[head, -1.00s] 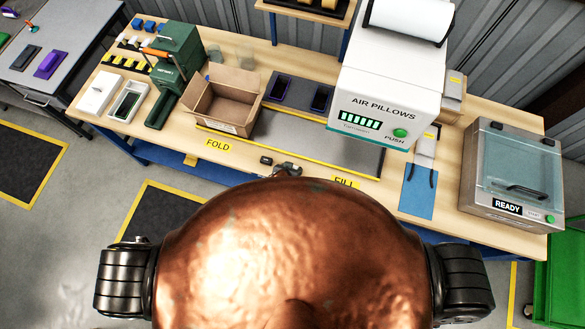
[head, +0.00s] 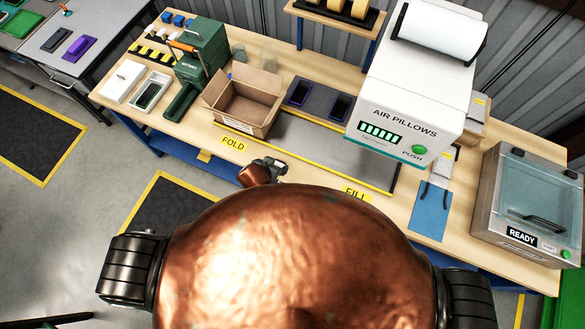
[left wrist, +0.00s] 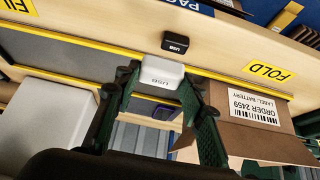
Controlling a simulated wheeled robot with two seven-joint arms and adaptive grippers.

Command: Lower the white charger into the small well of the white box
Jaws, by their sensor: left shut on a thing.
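My left gripper (head: 268,168) shows small at the front edge of the bench in the head view, partly hidden by my copper-coloured body. In the left wrist view my left gripper (left wrist: 162,78) is shut on the white charger (left wrist: 162,71), marked USB, with a dark green finger on each side. I cannot pick out the charger in the head view. The white box (head: 150,92) lies open at the bench's left end with a dark-screened phone in it, well left of the gripper. Its small well is too small to make out. My right gripper is not in view.
A black USB charger (left wrist: 182,42) lies on the bench close to the white one. An open brown carton (head: 242,103) and a green press (head: 195,62) stand between gripper and white box. A white lid (head: 123,81) lies beside the box. The air-pillow machine (head: 410,90) stands right.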

